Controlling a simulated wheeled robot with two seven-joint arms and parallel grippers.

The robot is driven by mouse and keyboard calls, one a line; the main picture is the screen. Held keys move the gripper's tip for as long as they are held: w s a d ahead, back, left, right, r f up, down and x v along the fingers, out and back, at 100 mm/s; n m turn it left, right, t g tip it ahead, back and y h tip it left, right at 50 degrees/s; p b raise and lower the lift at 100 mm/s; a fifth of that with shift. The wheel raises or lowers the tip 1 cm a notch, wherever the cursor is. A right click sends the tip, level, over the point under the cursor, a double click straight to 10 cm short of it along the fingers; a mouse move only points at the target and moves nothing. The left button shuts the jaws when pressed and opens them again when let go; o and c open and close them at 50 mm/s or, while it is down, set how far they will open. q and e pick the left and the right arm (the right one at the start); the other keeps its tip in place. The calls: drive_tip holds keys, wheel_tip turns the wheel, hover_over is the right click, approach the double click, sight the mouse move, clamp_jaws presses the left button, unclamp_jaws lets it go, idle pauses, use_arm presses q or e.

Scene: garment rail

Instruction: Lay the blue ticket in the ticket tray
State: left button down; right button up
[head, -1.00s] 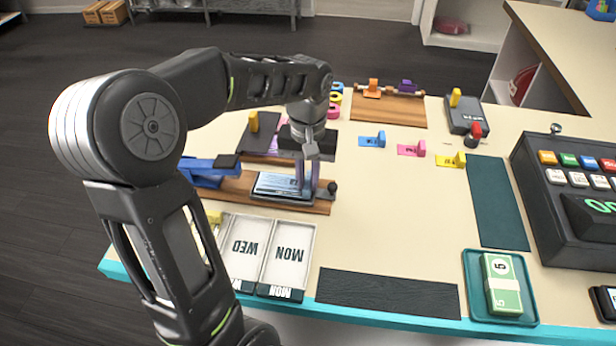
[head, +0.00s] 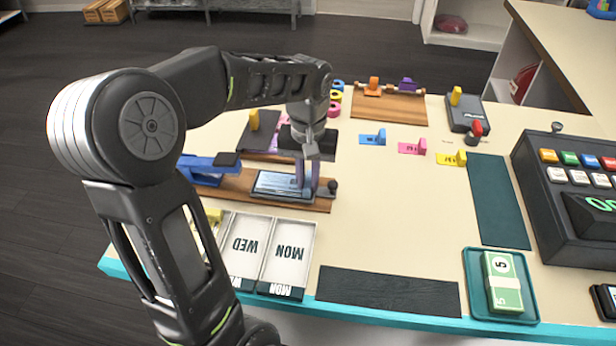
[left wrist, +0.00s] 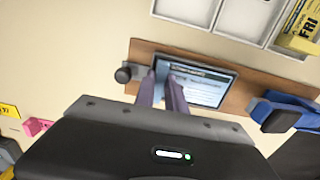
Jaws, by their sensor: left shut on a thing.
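The blue ticket (head: 372,138), with an upright tab, lies on the table right of my left gripper. The pale ticket tray (head: 285,270) has compartments marked MON and WED at the front edge; a yellow FRI ticket (left wrist: 300,30) lies in another compartment. My left gripper (head: 308,188) is down at the right end of a screen-like plate (head: 279,186) on a wooden board. In the left wrist view its fingers (left wrist: 164,78) are close together at the plate's end, beside a dark knob (left wrist: 123,75). What they grip is hard to make out. My right gripper is not seen.
A pink ticket (head: 412,147) and a yellow ticket (head: 451,158) lie right of the blue one. A blue stapler-like tool (head: 208,166) is left of the plate. A teal tray (head: 530,300) holds banknotes.

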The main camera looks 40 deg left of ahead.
use_arm(q)
drive_tip(key=shift+f, duration=0.1)
idle(0.3)
idle(0.3)
drive_tip(key=c, duration=0.8)
unclamp_jaws()
drive_tip(key=shift+c, duration=0.2)
drive_tip(key=shift+w+d+r+p, duration=0.1)
drive_tip(key=shift+r+p, duration=1.35)
drive_tip(key=shift+r, duration=0.45)
drive_tip(key=shift+r+p, duration=0.5)
drive_tip(key=shift+r, duration=0.15)
